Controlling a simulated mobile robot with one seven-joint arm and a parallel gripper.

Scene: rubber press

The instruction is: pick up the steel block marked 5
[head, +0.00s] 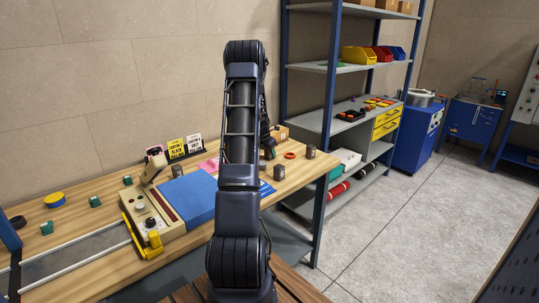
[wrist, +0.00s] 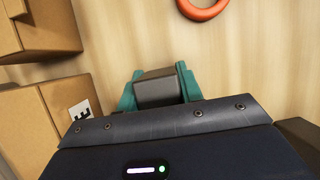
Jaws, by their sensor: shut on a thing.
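In the wrist view my gripper (wrist: 157,78) has its teal fingers shut on a dark grey steel block (wrist: 156,95). The block sits between the fingers, above the wooden table. No number can be read on its visible faces. In the head view my arm hides most of the gripper and the held block. Other dark blocks stand on the table: one (head: 279,172) right of my arm, one (head: 310,152) near the right end, and one (head: 177,171) behind the press fixture. Their markings are too small to read.
An orange ring (wrist: 202,6) lies beyond the fingers; it also shows in the head view (head: 290,155). Cardboard boxes (wrist: 40,25) stand close on the left in the wrist view. A blue pad (head: 203,196) and press fixture (head: 150,215) lie left of my arm. Shelving (head: 330,90) stands behind.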

